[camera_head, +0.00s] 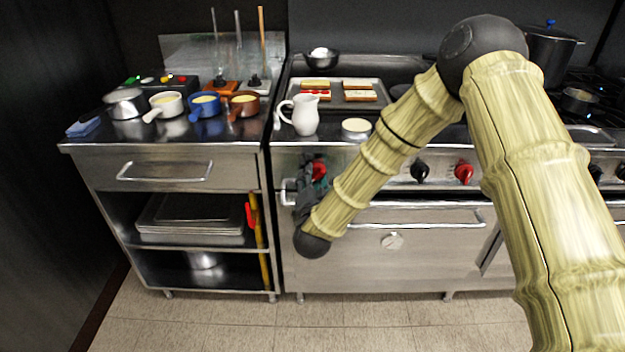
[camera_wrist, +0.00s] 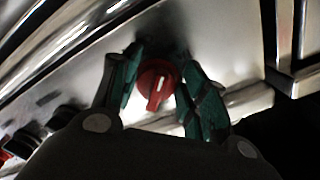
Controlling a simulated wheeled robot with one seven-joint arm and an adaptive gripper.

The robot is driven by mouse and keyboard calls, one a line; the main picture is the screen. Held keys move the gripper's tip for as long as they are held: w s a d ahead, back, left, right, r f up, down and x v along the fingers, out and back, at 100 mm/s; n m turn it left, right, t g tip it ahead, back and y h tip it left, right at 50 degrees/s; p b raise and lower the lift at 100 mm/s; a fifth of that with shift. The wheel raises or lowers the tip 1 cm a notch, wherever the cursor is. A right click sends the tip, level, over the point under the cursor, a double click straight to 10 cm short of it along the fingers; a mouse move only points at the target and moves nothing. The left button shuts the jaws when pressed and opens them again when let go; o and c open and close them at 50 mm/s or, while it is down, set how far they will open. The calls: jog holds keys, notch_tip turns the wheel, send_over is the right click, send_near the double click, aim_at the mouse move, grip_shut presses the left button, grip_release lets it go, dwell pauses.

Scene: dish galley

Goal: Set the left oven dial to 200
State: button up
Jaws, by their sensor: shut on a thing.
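The left oven dial (camera_head: 319,170) is a red knob on the steel front panel, at the left end of the range. In the wrist view the red dial (camera_wrist: 156,84) shows a white pointer line and sits between my gripper's teal fingers. My gripper (camera_head: 310,188) is at the panel with its fingers on either side of the dial, shut on it. In the wrist view my gripper (camera_wrist: 155,92) hides part of the panel around the dial. No number markings can be read.
An oven door handle (camera_head: 430,212) runs below the panel. A black knob (camera_head: 420,170) and another red knob (camera_head: 464,173) are to the right. A white pitcher (camera_head: 304,114) and a tray of sandwiches (camera_head: 366,105) stand above on the range. A steel side counter (camera_head: 175,148) is at left.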

jog(key=o, duration=1)
jog(key=s, duration=1.2)
